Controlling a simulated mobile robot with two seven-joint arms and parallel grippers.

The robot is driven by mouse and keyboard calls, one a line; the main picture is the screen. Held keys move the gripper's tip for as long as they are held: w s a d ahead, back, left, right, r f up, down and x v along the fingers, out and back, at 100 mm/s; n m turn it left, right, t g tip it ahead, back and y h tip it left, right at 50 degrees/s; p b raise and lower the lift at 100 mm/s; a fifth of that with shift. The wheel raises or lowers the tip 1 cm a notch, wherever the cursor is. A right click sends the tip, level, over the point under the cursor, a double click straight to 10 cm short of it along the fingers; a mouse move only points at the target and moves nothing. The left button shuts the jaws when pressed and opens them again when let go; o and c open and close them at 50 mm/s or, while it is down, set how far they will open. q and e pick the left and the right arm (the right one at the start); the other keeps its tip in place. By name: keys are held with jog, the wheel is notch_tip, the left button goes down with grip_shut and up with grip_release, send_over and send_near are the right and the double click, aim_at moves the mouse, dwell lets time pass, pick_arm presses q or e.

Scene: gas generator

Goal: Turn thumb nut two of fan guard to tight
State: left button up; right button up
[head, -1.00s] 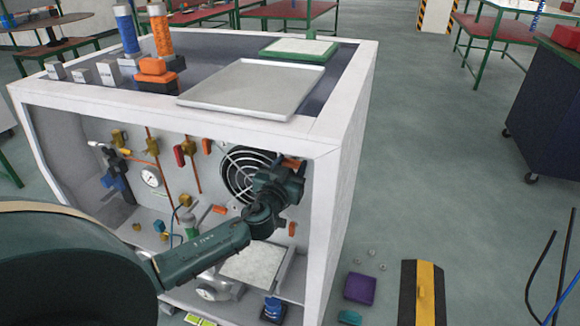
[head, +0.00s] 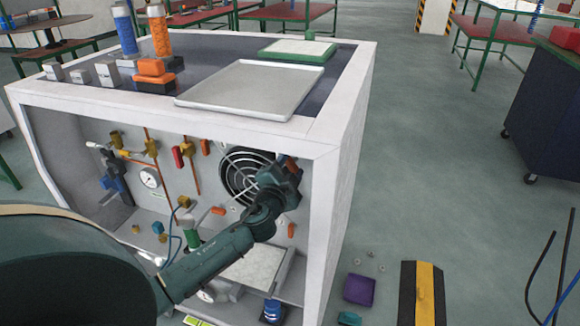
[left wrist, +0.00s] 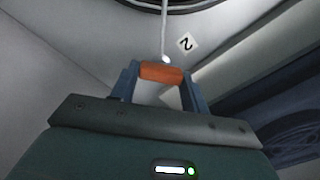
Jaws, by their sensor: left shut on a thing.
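The fan guard (head: 241,178) is a round dark grille on the generator's inner panel. My left gripper (head: 289,174) is at its upper right. In the left wrist view, the left gripper's fingers (left wrist: 160,77) are shut around an orange thumb nut (left wrist: 161,72), its bar lying level between them. A white label marked 2 (left wrist: 187,42) is just above right of it, and a thin guard wire runs up from it. In the head view part of this orange nut (head: 291,165) shows above the gripper. My right gripper is not in view.
Other orange nuts sit at the guard's lower left (head: 217,211) and lower right (head: 290,231). The white housing frame (head: 322,150) edges the opening close to my arm's right. A metal tray (head: 250,90) lies on top. Copper pipes and a gauge (head: 149,178) are further left.

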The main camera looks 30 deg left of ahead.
pick_arm(q)
jog(key=m+p, duration=0.1)
jog(key=m, duration=0.6)
jog(key=shift+f, duration=0.2)
dwell(0.5)
jog(key=o, duration=1)
jog(key=b+v, duration=0.1)
jog(key=v, duration=1.2)
jog(key=shift+s+d+r+b, duration=0.1)
jog(key=shift+b, duration=0.25)
